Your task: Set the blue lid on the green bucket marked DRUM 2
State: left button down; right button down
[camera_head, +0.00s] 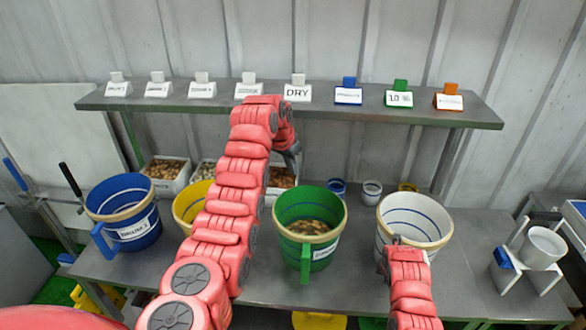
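The green bucket (292,252) stands open on the bench in the middle, with brownish pieces in it. A white label is on its front, too small to read for certain. I cannot make out a blue lid for sure. My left arm reaches up past the yellow bucket, and its gripper (291,156) is by the shelf's front edge, behind and above the green bucket. Its fingers are small and dark, and I cannot tell if they are open or hold anything. My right gripper (394,243) is at the front of the white bucket, its fingers mostly hidden.
A blue bucket (133,232) stands left, a yellow bucket (184,212) is partly behind my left arm, and a white bucket (432,246) stands right. The shelf (380,115) carries several cards. Trays of pieces (165,182) and small cups (372,192) sit behind the buckets.

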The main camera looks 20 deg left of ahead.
dwell(0.3)
pick_arm(q)
jog(key=shift+f+p, duration=0.3)
jog(key=shift+f, duration=2.6)
jog(key=c, duration=1)
grip_release()
jog(key=shift+c, duration=0.2)
